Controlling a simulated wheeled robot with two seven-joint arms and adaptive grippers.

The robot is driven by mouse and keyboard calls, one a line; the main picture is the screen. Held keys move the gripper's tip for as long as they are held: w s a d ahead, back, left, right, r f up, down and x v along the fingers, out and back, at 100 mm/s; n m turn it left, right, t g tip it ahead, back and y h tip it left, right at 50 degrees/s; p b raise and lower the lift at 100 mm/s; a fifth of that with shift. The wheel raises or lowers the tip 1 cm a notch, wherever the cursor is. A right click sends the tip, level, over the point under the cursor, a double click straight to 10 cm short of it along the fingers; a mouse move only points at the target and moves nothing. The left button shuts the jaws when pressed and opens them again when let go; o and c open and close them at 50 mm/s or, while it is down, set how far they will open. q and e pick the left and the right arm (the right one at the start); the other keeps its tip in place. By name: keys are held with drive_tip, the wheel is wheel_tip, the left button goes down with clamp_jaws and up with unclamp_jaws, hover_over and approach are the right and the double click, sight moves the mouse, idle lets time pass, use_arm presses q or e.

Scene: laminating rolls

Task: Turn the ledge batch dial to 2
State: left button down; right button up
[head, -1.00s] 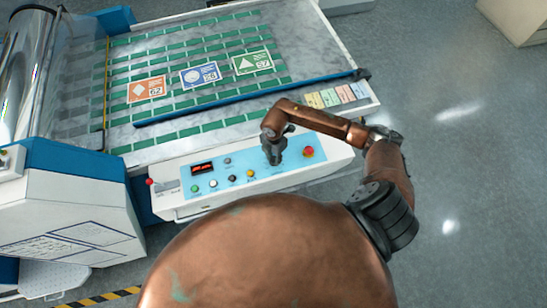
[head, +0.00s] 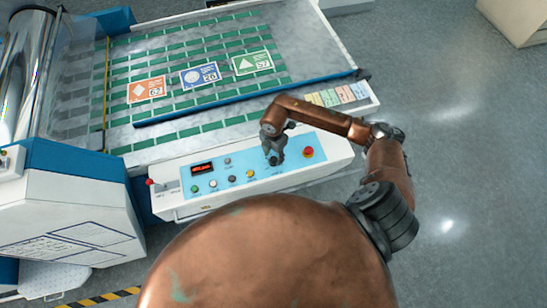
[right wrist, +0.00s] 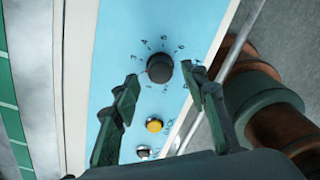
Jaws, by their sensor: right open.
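The batch dial (right wrist: 160,68) is a round dark knob on the light blue control panel (right wrist: 108,50), with numbers printed around it. My right gripper (right wrist: 159,73) is open, with one finger on each side of the dial and a visible gap to each. I cannot tell which number the dial points to. In the head view the right gripper (head: 274,155) is over the panel and hides the dial. My left gripper is not in view.
A red button (head: 308,152) is right of the gripper, and a small red display (head: 202,168) is at the left. Printed cards lie on the machine bed behind.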

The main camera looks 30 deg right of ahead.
sight(273, 159)
wheel_tip(273, 159, up, 10)
drive_tip(key=shift+f, duration=0.2)
idle(0.6)
